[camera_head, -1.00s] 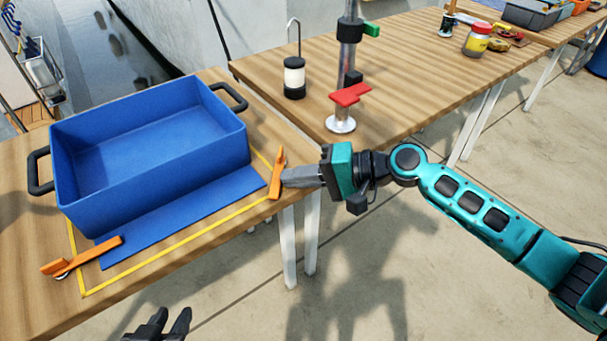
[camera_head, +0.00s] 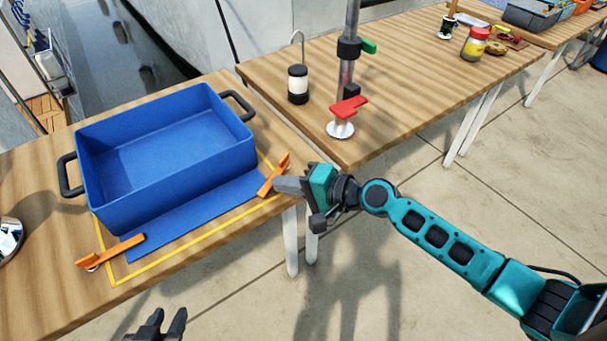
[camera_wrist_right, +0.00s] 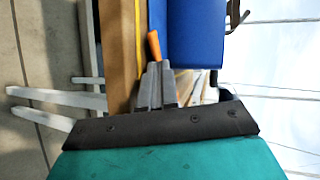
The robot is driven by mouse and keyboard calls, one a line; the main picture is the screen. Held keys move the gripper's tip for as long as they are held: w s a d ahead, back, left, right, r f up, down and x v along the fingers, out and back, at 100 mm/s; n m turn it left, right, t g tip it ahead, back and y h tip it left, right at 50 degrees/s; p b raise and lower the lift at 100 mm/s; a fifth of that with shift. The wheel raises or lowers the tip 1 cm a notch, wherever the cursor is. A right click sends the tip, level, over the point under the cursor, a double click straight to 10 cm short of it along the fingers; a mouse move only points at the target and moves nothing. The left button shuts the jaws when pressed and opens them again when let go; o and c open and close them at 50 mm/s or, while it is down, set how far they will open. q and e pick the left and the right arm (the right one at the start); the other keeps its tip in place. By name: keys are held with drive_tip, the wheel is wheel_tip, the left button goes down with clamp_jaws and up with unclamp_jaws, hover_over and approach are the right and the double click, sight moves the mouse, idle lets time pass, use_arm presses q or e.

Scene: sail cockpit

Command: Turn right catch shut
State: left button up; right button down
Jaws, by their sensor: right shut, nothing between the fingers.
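The right catch (camera_head: 274,176) is an orange bar near the table's right front corner, lying slantwise beside the right end of the blue flap (camera_head: 195,218). My right gripper (camera_head: 278,185) is shut and empty, its tip against or very close to the catch's outer side. In the right wrist view the catch (camera_wrist_right: 154,45) stands just beyond the shut fingertips (camera_wrist_right: 157,68). The left catch (camera_head: 110,251), also orange, lies with one end at the flap's left end. My left gripper (camera_head: 170,324) is open and empty at the bottom edge, in front of the table.
A blue bin (camera_head: 165,160) with black handles stands behind the flap, inside a yellow outline (camera_head: 200,245). A second table (camera_head: 420,95) holds a lantern (camera_head: 298,84) and a metal post with a red lever (camera_head: 347,107). The floor in front is clear.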

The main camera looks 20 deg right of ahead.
idle(0.6)
drive_tip(key=shift+w+d, duration=0.1)
drive_tip(key=shift+d, duration=0.05)
drive_tip(key=shift+w+d+b, duration=0.2)
drive_tip(key=shift+d+b, duration=0.4)
